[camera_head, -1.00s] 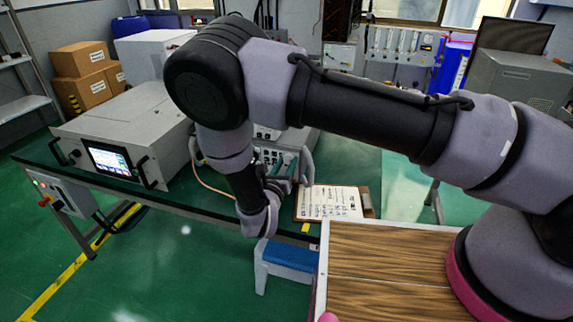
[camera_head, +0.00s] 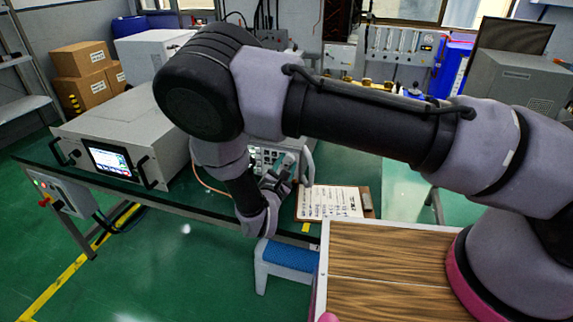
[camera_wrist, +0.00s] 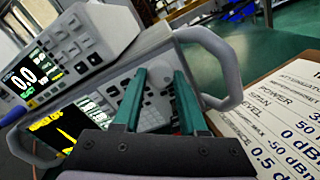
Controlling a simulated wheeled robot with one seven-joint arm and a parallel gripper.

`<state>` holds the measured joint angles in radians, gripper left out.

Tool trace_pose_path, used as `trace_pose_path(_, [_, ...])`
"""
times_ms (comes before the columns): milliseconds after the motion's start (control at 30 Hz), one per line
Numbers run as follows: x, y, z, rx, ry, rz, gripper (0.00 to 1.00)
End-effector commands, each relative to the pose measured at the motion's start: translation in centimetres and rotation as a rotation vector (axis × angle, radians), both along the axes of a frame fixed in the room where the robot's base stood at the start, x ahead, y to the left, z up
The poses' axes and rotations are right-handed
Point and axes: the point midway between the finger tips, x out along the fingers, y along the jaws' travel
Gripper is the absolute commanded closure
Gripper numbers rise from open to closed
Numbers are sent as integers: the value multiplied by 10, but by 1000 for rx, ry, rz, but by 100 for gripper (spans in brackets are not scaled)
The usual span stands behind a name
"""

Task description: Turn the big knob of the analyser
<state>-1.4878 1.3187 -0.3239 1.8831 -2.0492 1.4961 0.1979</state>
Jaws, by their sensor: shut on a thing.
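The analyser (camera_wrist: 152,117) stands on the bench, its front panel seen at a slant in the wrist view, with a yellow-traced screen and several small keys. Its big knob (camera_wrist: 158,84) is a pale grey round shape between my teal fingers. My gripper (camera_wrist: 160,74) is shut on the knob, one finger at each side. In the head view my gripper (camera_head: 280,181) is in front of the analyser's panel (camera_head: 266,157), and my arm hides much of the analyser. The knob cannot be made out in that view.
A meter (camera_wrist: 72,48) with a lit display rests on top of the analyser. A grey loop handle (camera_wrist: 228,72) stands close right of my fingers. A clipboard (camera_head: 331,202) lies to the right. A boxed instrument (camera_head: 125,135) sits left, and a blue-topped stool (camera_head: 288,256) below.

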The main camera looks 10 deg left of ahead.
Motion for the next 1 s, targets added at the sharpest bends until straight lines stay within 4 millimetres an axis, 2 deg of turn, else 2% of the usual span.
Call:
trace_pose_path(500, [-1,1,0,427,-58,1,100])
trace_pose_path(1000, [-1,1,0,589,-80,0,100])
